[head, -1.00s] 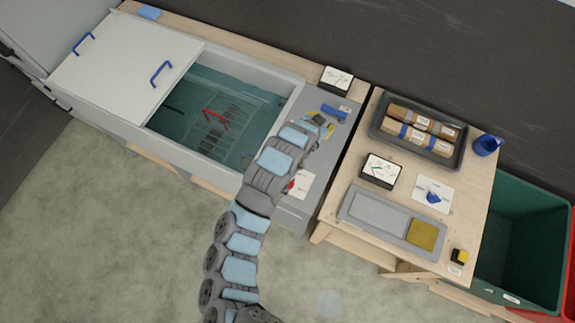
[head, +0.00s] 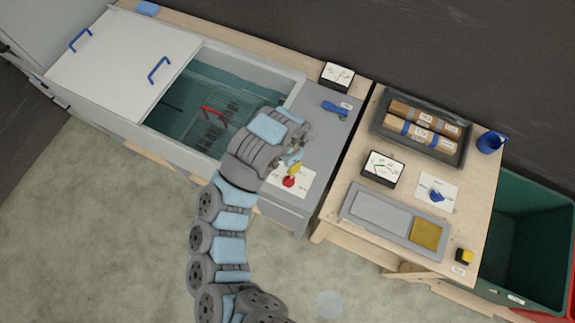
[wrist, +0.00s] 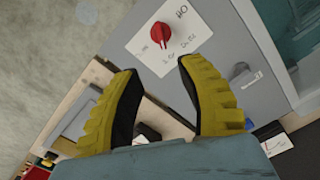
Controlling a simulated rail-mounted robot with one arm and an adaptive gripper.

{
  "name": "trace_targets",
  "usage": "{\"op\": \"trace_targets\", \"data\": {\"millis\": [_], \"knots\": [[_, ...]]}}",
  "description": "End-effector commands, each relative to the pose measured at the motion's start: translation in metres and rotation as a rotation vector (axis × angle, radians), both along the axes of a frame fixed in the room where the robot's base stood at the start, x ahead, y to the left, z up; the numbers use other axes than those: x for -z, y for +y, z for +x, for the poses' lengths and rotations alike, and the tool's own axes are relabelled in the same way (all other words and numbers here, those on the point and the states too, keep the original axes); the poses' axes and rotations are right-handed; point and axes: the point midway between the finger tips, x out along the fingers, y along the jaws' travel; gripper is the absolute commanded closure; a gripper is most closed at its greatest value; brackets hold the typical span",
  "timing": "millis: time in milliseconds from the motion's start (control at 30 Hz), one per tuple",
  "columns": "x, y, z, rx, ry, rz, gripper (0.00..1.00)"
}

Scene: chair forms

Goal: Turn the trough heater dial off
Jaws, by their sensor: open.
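The red dial (head: 288,182) sits on a white label card (head: 305,184) on the grey panel beside the water trough (head: 185,112). My gripper (head: 293,166) is open, with yellow ribbed fingers. In the wrist view its fingertips (wrist: 157,69) are apart and empty, and the dial appears just beyond the gap between them, not touched.
A blue handled item (head: 335,109) and a meter (head: 337,76) are at the panel's far end. The wooden table (head: 345,185) at right holds a tray of wrapped rolls (head: 422,125), another meter (head: 382,168) and a blue dial (head: 436,195). A white lid (head: 120,62) partly covers the trough.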

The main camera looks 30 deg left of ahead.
Motion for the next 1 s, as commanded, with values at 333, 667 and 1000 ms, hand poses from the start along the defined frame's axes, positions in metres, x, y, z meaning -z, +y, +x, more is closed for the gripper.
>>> {"op": "trace_targets", "data": {"millis": [333,667,1000], "knots": [[0.054,-0.002,0.000,-0.001,-0.001,-0.004,0.61],[0.101,-0.001,-0.001,0.001,0.002,-0.002,0.61],[0.141,-0.001,0.000,-0.001,0.001,-0.002,0.61]]}}
